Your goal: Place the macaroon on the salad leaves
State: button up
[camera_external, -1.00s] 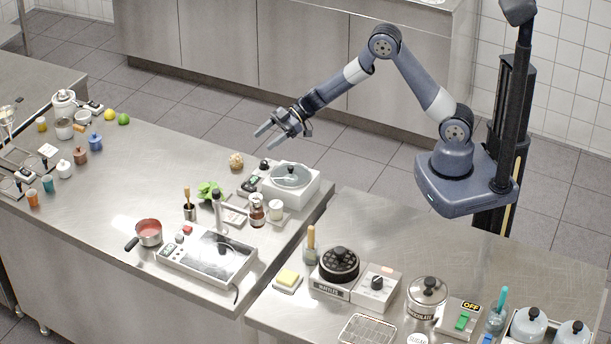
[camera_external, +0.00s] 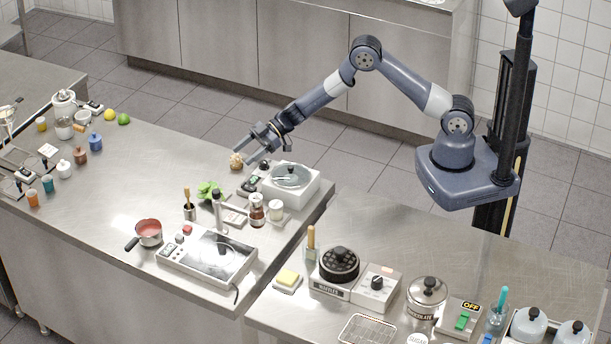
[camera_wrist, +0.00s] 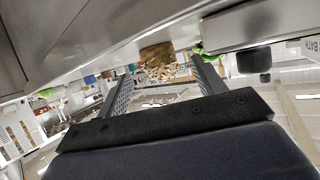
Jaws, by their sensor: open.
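The macaroon (camera_external: 236,161) is a small, lumpy, tan piece near the far edge of the steel counter. In the wrist view a tan lumpy thing, apparently the macaroon (camera_wrist: 158,64), shows between and beyond the fingertips. The salad leaves (camera_external: 208,190) are a bright green clump to the front left of the white lidded machine; a bit of green (camera_wrist: 199,49) shows beside the right finger in the wrist view. My gripper (camera_external: 245,153) is open and empty, its fingers above and close to the macaroon. I cannot tell the exact gap.
The white machine with a round glass lid (camera_external: 292,183) stands right of the gripper. A pot with a brush (camera_external: 189,208), a spice jar (camera_external: 257,210) and a hot plate (camera_external: 207,257) stand nearer the front. Counter left of the leaves (camera_external: 130,180) is clear.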

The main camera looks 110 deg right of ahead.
aim_at(215, 183)
jog(key=shift+x, duration=1.45)
jog(key=shift+s, duration=0.1)
jog(key=c, duration=1.1)
jog(key=shift+c, duration=0.2)
notch_tip(215, 183, up, 9)
jog(key=shift+r, duration=0.2)
jog(key=w+a+r+n+g+y, duration=0.1)
jog(key=w+a+r, duration=0.2)
jog(key=w+a, duration=0.3)
jog(key=w+a+r+n+y, duration=0.1)
jog(key=w+a+r+y, duration=0.15)
jog(key=w+a, duration=0.35)
jog(key=shift+n+h, duration=0.3)
jog(key=shift+h, duration=0.05)
jog(key=f, duration=0.3)
jog(key=a+f, duration=0.1)
jog(key=f, duration=0.5)
jog(key=shift+s+a+f, duration=0.25)
jog(key=shift+s+a, duration=0.05)
jog(key=shift+s, duration=0.1)
